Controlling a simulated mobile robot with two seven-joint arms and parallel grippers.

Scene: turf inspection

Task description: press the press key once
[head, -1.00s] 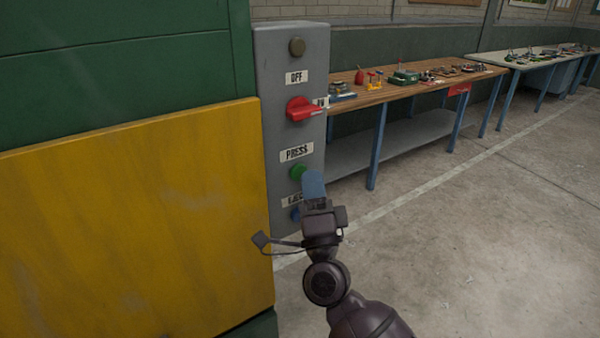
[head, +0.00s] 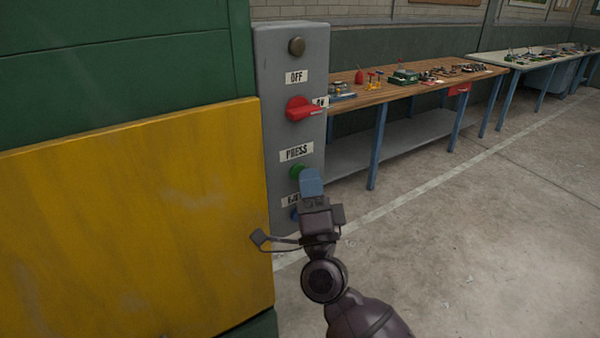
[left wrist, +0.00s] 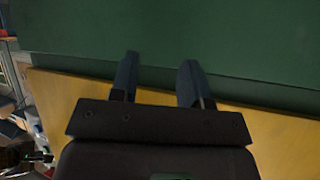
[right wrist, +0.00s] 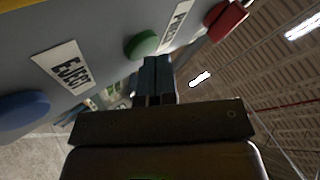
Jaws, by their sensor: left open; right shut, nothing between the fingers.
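The press key is a green round button (head: 297,172) under the PRESS label (head: 296,152) on a grey control panel (head: 283,60). It also shows in the right wrist view (right wrist: 142,45). My right gripper (head: 311,178) is shut and empty. Its blue fingertips are close to the green button, overlapping its right side in the head view; I cannot tell whether they touch. My left gripper (left wrist: 158,75) is open and empty in the left wrist view, in front of green and yellow panels. It is not in the head view.
A red switch (head: 302,109) sits above the PRESS label, with OFF above it. A blue button (right wrist: 22,108) with an EJECT label (right wrist: 62,68) is below the green one. A yellow panel (head: 130,225) stands left. A workbench (head: 400,91) with parts stands behind; the floor at right is clear.

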